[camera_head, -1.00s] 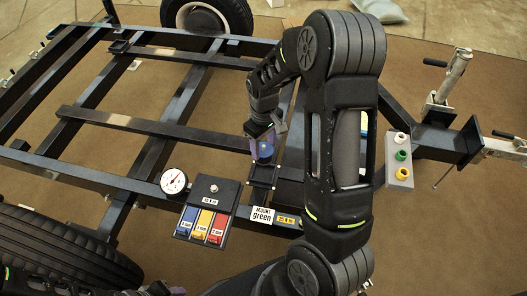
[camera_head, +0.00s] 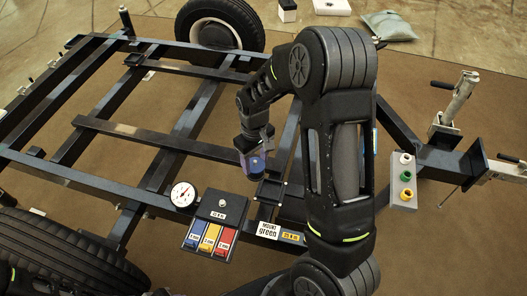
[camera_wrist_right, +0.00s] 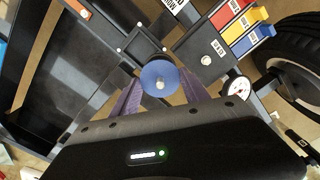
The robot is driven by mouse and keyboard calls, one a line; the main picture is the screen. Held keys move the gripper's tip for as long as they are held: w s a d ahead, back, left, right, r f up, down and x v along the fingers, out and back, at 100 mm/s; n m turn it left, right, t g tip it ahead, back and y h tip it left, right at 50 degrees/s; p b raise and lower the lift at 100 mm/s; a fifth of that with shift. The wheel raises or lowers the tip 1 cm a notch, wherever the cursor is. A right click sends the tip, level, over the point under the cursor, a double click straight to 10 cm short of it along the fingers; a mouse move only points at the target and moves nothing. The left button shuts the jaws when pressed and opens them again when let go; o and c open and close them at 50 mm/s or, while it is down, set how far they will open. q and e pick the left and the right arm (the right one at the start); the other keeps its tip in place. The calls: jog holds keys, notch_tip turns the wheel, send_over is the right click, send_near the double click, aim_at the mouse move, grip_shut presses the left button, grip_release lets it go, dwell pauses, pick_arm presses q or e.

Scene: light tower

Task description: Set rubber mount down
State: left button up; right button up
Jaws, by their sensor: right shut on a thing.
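The blue rubber mount (camera_head: 257,164) is between the purple fingers of my right gripper (camera_head: 256,158), which is shut on it. It also shows in the right wrist view (camera_wrist_right: 160,78) as a round blue disc with a pale stud in the middle. It is close to a dark square bracket plate (camera_head: 270,190) on the trailer frame. I cannot tell whether they touch.
A grey block (camera_head: 403,193) at right carries white, green and yellow pieces. A dial gauge (camera_head: 183,194) and a box with blue, yellow and red labels (camera_head: 217,213) sit left of the plate. Trailer beams (camera_head: 150,136) and wheels (camera_head: 218,30) surround the area.

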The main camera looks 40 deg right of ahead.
jog(key=w+a+r+p, duration=0.1)
jog(key=a+r+p, duration=0.3)
jog(key=a, duration=0.2)
jog(key=w+a+r+m+p, duration=0.1)
jog(key=a+r+p, duration=0.3)
jog(key=a, duration=0.2)
jog(key=shift+w+a, duration=0.15)
jog(key=shift+a, duration=0.25)
